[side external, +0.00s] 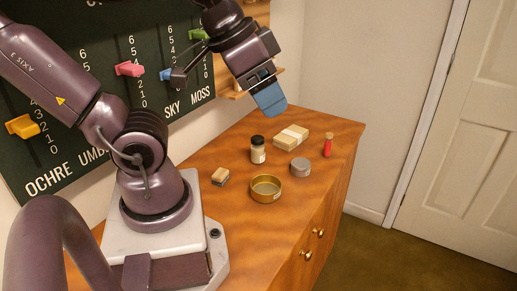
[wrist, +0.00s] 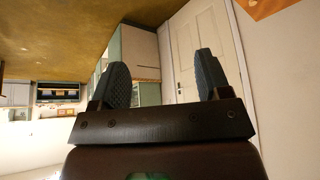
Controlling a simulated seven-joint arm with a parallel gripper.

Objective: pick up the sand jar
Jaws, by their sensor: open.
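The sand jar (side external: 258,154) looks like the small glass jar with a black lid and pale contents. It stands upright on the wooden table in the side external view, and it does not show in the wrist view. My gripper (side external: 271,108) is in the air above and slightly right of the jar in the picture, clear of it. In the wrist view the two dark fingers of my gripper (wrist: 162,62) stand apart with nothing between them.
Near the jar on the wooden table (side external: 235,230) are a banded pale bundle (side external: 291,137), a grey tin (side external: 300,167), an open brass dish (side external: 266,188), a small red bottle (side external: 328,147) and a small block (side external: 221,176). A board with coloured sliders (side external: 130,69) stands behind.

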